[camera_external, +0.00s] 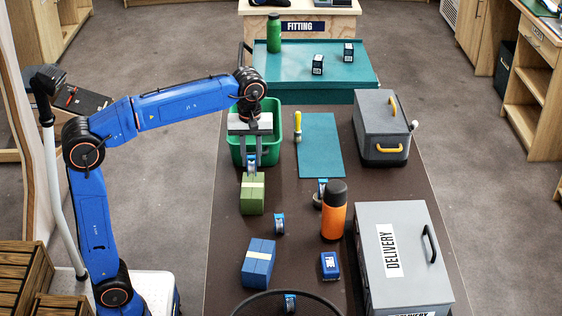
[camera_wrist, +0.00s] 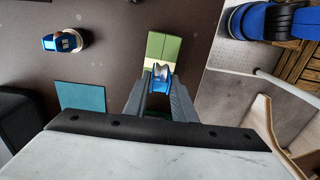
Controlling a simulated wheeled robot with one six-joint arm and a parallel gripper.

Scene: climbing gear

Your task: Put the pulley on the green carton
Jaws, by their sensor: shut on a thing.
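My gripper (camera_external: 250,158) is shut on a small blue pulley with a pale wheel (camera_external: 251,166). In the wrist view the pulley (camera_wrist: 160,70) sits between my fingertips (camera_wrist: 160,80). The carton also shows beyond the pulley in the wrist view (camera_wrist: 170,47). The pulley's lower end is at or just above the carton's top; I cannot tell whether they touch.
A green bin (camera_external: 236,152) stands behind the carton. Similar blue items (camera_external: 279,224), a blue carton (camera_external: 258,264), a small blue box (camera_external: 330,266) and an orange bottle (camera_external: 334,214) stand nearby. The grey DELIVERY box (camera_external: 405,275) and grey toolbox (camera_external: 381,120) are at right.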

